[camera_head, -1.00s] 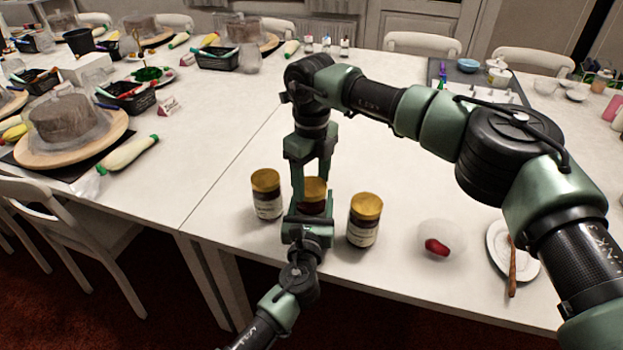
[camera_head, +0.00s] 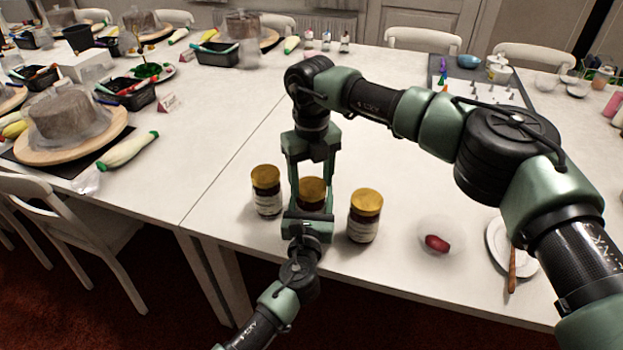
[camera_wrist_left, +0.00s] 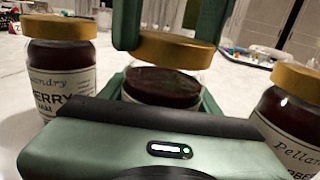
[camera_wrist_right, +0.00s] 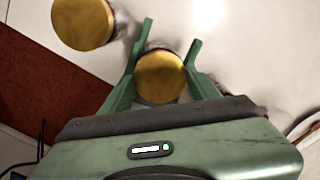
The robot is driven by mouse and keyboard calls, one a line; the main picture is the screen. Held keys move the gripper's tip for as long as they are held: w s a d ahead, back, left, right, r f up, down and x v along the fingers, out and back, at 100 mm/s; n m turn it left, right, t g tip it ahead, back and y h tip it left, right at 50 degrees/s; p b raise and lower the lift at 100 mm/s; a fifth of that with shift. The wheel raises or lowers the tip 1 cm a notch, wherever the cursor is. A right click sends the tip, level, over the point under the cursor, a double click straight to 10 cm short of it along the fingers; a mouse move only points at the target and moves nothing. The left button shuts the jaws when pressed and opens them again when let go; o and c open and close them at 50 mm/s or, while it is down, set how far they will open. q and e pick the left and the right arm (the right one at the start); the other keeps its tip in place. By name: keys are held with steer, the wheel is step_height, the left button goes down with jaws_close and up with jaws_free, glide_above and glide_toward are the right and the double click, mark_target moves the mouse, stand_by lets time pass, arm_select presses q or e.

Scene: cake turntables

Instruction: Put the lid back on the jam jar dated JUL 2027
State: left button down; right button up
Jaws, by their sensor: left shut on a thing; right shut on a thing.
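The middle jam jar (camera_wrist_left: 160,90) is dark with a gold lid (camera_wrist_left: 175,48) right above its mouth; the lid also shows in the head view (camera_head: 312,187). I cannot tell whether lid and rim touch. My left gripper (camera_wrist_left: 160,100) is shut on this jar from the near side, low around its body. My right gripper (camera_wrist_right: 170,42) comes from above and is shut on the lid, one finger on each side. The jar's label and date are hidden behind the left gripper.
Lidded jam jars stand close by, one left (camera_head: 266,190) and one right (camera_head: 364,215); no date is readable. A clear bowl with a red thing (camera_head: 438,241) and a white plate (camera_head: 497,240) lie farther right.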

arm_select(q)
steer(key=shift+f, duration=0.1)
arm_select(e)
steer(key=m, duration=0.7)
steer(key=shift+m, duration=0.3)
steer(key=m, duration=2)
steer(key=shift+w, duration=0.1)
steer(key=o, duration=1.3)
steer(key=shift+r, duration=2.25)
